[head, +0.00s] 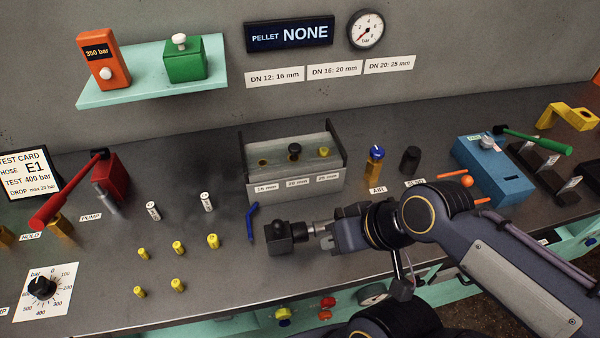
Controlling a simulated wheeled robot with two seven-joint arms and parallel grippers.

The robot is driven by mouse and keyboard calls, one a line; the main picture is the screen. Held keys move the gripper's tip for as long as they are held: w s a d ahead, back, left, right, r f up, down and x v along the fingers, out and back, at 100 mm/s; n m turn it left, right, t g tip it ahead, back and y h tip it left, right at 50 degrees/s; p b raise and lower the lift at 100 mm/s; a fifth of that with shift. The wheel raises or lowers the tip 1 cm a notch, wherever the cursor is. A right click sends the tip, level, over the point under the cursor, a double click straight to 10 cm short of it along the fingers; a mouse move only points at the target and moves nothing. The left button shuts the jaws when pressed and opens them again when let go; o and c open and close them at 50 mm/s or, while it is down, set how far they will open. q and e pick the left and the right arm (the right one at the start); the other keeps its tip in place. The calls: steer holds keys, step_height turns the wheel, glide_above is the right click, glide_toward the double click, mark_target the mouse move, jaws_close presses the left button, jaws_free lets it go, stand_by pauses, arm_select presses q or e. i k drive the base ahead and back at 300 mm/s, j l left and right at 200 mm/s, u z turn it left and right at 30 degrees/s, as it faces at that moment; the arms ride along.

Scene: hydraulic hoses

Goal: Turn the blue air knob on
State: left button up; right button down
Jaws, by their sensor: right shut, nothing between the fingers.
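The blue air knob (376,153) sits on top of an upright brass-coloured valve body (373,170) behind the label AIR (378,189), right of the grey pellet box. My right gripper (279,237) reaches in from the right, low over the front of the bench. It is shut and empty, left of and nearer than the knob, clearly apart from it. My left gripper is not in view.
A blue hooked tool (252,221) lies just left of my right gripper. A black knob (410,159) stands right of the air knob. The grey box (293,170) and blue block (492,170) flank them. Several small yellow fittings stand at the front left.

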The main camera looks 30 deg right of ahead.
mark_target(377, 152)
steer(key=k+l+z, duration=0.1)
steer(key=l+z, duration=0.9)
steer(key=i+l+u, duration=0.15)
steer(key=u, duration=0.85)
